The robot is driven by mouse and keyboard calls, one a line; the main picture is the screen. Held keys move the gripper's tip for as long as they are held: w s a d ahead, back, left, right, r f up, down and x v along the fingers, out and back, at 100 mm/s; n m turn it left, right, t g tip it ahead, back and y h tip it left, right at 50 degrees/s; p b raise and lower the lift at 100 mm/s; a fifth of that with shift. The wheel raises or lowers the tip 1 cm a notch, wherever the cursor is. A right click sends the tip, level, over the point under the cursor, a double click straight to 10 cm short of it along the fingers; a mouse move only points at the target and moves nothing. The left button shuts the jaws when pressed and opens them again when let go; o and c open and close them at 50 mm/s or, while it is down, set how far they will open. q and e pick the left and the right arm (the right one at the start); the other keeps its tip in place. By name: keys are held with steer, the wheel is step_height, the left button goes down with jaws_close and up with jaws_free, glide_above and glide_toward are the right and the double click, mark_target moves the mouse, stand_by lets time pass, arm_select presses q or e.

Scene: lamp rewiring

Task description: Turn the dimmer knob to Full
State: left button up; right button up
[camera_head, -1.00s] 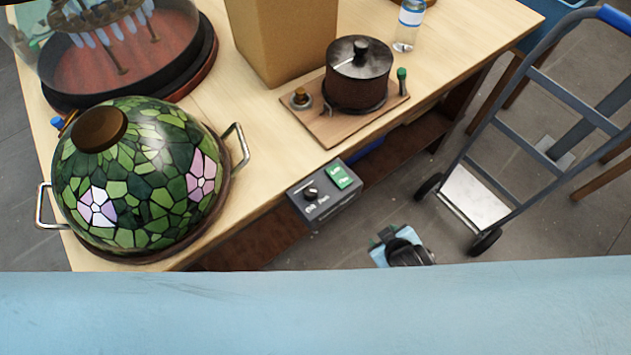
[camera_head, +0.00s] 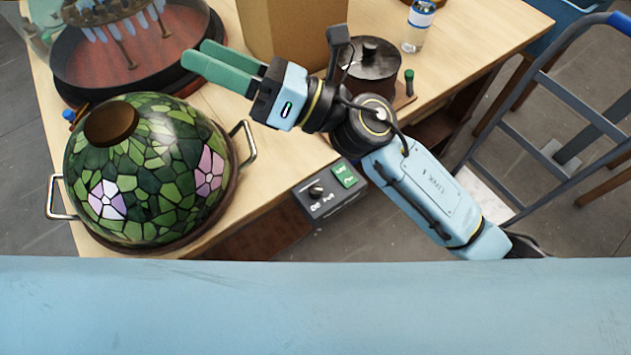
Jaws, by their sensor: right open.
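The dimmer box (camera_head: 332,192) is a dark grey box at the front edge of the table, with a green label on its top right. My right gripper (camera_head: 205,60) has green fingers and is open and empty. It is above the table, up and left of the dimmer box, and apart from the knob. My left gripper is not in view.
A stained-glass lampshade (camera_head: 150,175) with metal handles stands left of the dimmer box. A cardboard box (camera_head: 290,35), a dark pot (camera_head: 372,62) and a bottle (camera_head: 418,25) stand behind. A hand truck (camera_head: 545,110) is at right on the floor.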

steer(key=s+a+f+n+g+h, duration=0.25)
steer(key=s+n+g, duration=0.25)
steer(key=n+g, duration=0.3)
steer(key=n+t+h, duration=0.3)
steer(key=n+h, duration=1.4)
steer(key=h, duration=0.3)
glide_toward(316, 189)
step_height(316, 189, down, 8)
steer(key=shift+f+p, duration=0.25)
steer(key=shift+p, duration=0.15)
steer(key=c, duration=1)
steer(key=shift+o, duration=0.2)
